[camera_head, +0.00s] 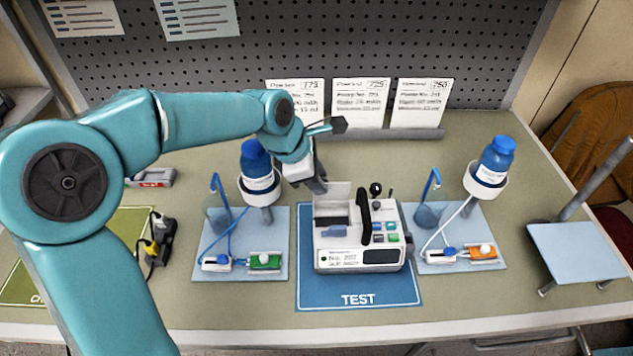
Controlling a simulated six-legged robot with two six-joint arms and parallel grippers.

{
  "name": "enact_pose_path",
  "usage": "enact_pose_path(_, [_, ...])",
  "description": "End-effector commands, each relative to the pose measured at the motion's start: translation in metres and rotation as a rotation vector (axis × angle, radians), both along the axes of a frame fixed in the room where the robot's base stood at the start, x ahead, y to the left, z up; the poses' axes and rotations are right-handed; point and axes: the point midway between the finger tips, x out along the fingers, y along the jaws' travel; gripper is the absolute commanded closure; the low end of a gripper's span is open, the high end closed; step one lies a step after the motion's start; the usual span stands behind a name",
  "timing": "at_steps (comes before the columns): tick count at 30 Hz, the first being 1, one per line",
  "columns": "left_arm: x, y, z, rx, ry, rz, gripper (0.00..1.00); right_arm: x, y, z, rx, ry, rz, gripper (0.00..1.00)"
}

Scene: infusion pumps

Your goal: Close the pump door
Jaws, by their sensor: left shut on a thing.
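The infusion pump (357,258), a white box with a black handle, stands on the blue TEST mat (312,297) in the middle of the table. Its pump door (337,194), a pale, see-through panel, stands raised at the back left of the pump, and the dark bay below it is exposed. My left gripper (319,186) reaches in from the upper left and is shut at the upper left edge of the door. The exact contact is small and partly hidden by the gripper. My right gripper is out of view.
Light blue mats with a blue bottle on a holder, tubing and small clamps lie left (241,277) and right (469,265) of the pump. Cards (359,101) stand behind it. A green mat (105,230) is at the left. The table's front strip is clear.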

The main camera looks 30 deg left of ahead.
Motion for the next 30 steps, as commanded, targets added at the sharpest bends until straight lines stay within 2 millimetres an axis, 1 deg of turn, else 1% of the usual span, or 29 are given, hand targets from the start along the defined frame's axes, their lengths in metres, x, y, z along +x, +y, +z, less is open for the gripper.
enact_pose_path(1, [-0.0022, -0.0017, -0.0041, 0.011, -0.017, -0.002, 1.00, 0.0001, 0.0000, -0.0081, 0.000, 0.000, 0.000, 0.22])
enact_pose_path(6, [-0.0049, -0.0034, -0.0023, 0.040, -0.060, -0.003, 1.00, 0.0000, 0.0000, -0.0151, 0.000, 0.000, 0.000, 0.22])
enact_pose_path(22, [-0.0063, -0.0040, -0.0010, 0.051, -0.075, -0.002, 1.00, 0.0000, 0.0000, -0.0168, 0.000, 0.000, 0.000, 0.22])
enact_pose_path(23, [-0.0063, -0.0040, -0.0010, 0.051, -0.075, -0.002, 0.63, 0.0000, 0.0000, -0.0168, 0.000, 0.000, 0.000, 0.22])
enact_pose_path(24, [-0.0062, -0.0040, -0.0010, 0.051, -0.075, -0.002, 0.52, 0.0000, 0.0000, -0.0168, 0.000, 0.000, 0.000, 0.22])
enact_pose_path(30, [-0.0060, -0.0038, -0.0008, 0.051, -0.076, -0.001, 0.52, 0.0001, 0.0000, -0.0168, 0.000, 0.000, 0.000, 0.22])
